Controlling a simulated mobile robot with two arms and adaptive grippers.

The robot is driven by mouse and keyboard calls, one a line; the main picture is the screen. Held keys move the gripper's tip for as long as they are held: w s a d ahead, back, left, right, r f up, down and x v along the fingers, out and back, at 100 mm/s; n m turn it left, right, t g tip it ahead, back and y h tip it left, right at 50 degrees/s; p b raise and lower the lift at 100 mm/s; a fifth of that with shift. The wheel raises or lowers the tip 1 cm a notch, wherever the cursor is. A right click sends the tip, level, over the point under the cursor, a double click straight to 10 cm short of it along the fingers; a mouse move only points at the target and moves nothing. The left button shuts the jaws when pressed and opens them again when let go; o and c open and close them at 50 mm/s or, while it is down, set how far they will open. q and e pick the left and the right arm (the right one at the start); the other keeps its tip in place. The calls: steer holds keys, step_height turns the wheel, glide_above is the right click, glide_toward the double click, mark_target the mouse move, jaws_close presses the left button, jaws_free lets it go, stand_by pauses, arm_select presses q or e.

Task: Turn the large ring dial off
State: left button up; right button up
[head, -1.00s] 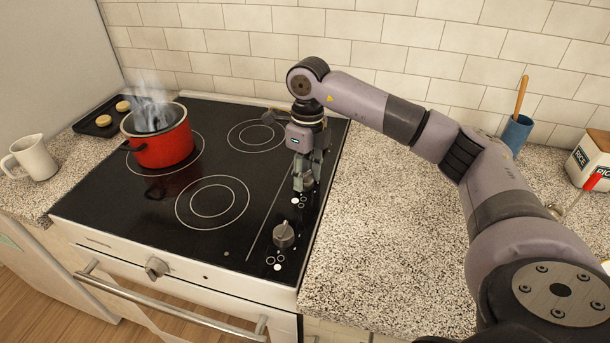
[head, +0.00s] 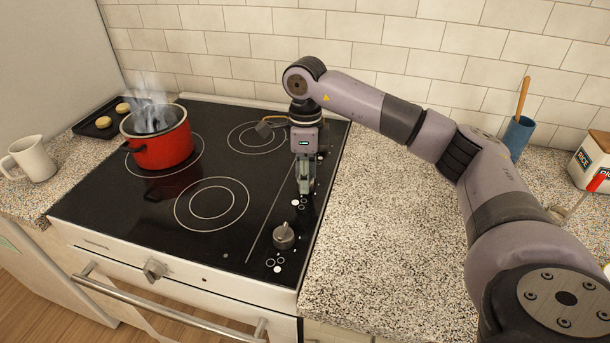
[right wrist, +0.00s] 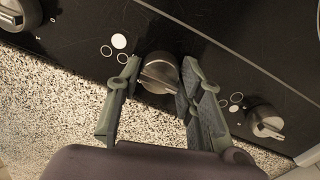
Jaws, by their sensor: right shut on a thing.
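My right gripper (head: 305,188) points down onto the right side of the black cooktop (head: 262,190). It is shut on a round metal dial (right wrist: 158,75), one finger on each side in the right wrist view. In the head view the gripper mostly hides this dial. White and outlined circles mark the glass beside it. A front dial (head: 284,236) stands nearer the oven's front edge, with similar circles. Another dial (right wrist: 265,122) shows at the lower right of the right wrist view. I cannot tell from the marks which is the large ring dial. My left gripper is not in view.
A steaming red pot (head: 162,140) stands on the back left burner ring. A white mug (head: 32,158) stands at left.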

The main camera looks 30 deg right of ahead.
steer(key=o, duration=1.1)
steer(key=shift+o, duration=0.2)
steer(key=shift+r, duration=0.1)
step_height(320, 180, up, 12)
steer(key=shift+w+d, duration=0.25)
steer(key=shift+w, duration=0.1)
